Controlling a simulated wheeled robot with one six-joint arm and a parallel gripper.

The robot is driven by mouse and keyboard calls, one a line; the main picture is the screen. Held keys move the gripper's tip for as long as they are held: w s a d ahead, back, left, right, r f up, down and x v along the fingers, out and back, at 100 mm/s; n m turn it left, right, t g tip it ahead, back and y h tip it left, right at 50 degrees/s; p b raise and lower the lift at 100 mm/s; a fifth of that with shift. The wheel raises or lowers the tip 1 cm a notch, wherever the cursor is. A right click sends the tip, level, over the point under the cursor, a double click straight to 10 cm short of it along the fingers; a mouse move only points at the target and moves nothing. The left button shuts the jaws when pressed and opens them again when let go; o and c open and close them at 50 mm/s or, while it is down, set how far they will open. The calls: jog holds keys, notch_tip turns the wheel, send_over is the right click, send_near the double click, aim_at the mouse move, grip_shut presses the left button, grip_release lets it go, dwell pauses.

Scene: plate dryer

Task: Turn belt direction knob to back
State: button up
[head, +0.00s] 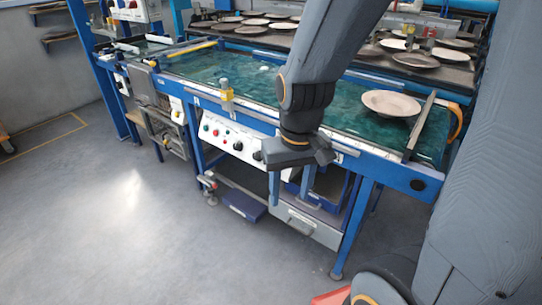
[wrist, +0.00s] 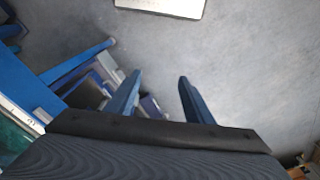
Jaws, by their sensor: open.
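The white control panel (head: 228,138) sits on the front side of the blue machine frame in the head view. It carries small red and green buttons and black knobs (head: 238,146); another black knob (head: 257,155) is at its right end. I cannot tell which knob sets belt direction. My gripper (head: 291,184) points down just right of the panel, apart from the knobs, and its arm hides what lies behind it. In the wrist view my gripper (wrist: 156,88) has its two blue fingers apart, with nothing between them. No knob can be made out there.
The teal belt (head: 335,112) runs behind the panel, with a plate (head: 391,103) at its right. Racks of plates stand behind. Below are a grey drawer (head: 306,225) and a blue bin (head: 243,205). The floor (head: 110,220) in front is clear.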

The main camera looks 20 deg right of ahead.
jog(key=w+a+f+m+t+b, duration=0.1)
jog(key=w+a+f+t+b, duration=0.25)
jog(key=w, duration=0.55)
jog(key=w+a+f+t+b, duration=0.1)
jog(key=w+a+f+b, duration=0.1)
jog(key=w+f+b, duration=0.55)
jog(key=m+t+h+b, duration=0.45)
jog(key=t+b, duration=0.25)
jog(key=b, duration=0.6)
send_near(255, 157)
jog(key=a+r, duration=0.2)
jog(key=a, duration=0.4)
notch_tip(255, 157, down, 6)
jog(key=w+d+m+h+b, duration=0.1)
jog(key=d+m+h+b, duration=0.15)
jog(key=h+b, duration=0.6)
jog(key=shift+t, duration=0.45)
jog(key=shift+b+x, duration=1.6)
jog(key=shift+x, duration=2.15)
jog(key=shift+w+a+f, duration=0.1)
jog(key=shift+w+f, duration=0.05)
jog(key=c, duration=1)
